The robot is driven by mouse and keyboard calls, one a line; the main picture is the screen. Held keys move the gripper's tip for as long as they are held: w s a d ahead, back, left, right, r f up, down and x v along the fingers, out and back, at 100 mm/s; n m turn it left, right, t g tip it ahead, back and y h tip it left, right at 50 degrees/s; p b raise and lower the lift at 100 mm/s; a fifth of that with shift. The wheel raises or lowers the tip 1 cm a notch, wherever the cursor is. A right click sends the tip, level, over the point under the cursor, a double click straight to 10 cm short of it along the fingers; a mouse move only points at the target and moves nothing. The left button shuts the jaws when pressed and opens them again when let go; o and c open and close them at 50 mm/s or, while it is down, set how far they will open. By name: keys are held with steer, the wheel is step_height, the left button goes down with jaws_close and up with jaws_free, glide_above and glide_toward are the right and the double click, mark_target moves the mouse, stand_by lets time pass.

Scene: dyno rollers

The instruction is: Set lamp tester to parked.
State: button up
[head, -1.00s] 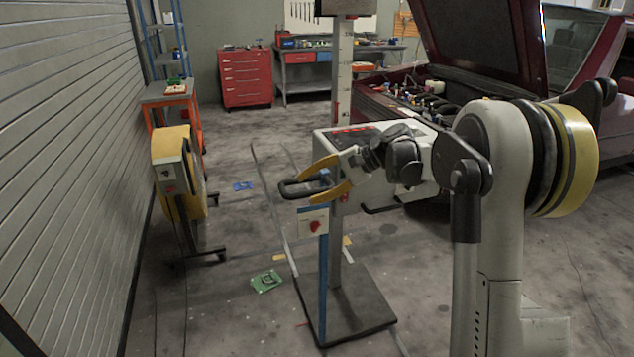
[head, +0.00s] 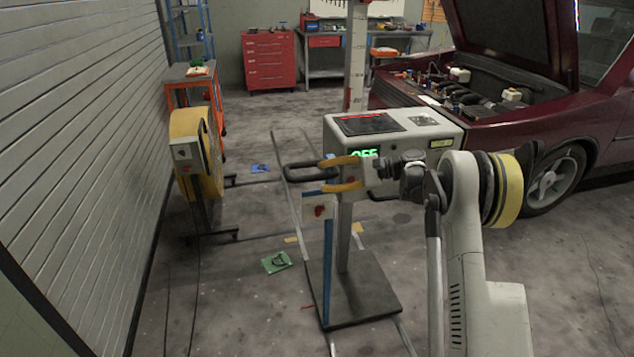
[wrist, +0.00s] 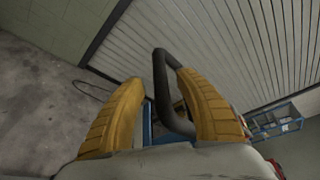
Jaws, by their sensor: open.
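The lamp tester is a pale box (head: 408,148) on a post, with a green display reading OFF (head: 363,153) on its near face. A black loop handle (head: 292,178) shows at its left, and a small panel with a red knob (head: 318,211) is on the blue upright below. My gripper (head: 342,173) is open, its yellow fingers above and below the handle's right part in the head view. In the wrist view the black handle (wrist: 161,85) shows between the spread fingers (wrist: 160,110). Contact cannot be told. The fingers and wrist cover part of the box face.
The tester's dark base plate (head: 352,293) stands on floor rails. A yellow reel unit (head: 190,150) stands left, near the shutter wall (head: 80,150). A dark red car (head: 530,115) with its hood up is behind right. A green item (head: 277,262) lies on the floor.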

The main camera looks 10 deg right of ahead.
steer(key=shift+x, duration=1.25)
jaws_close()
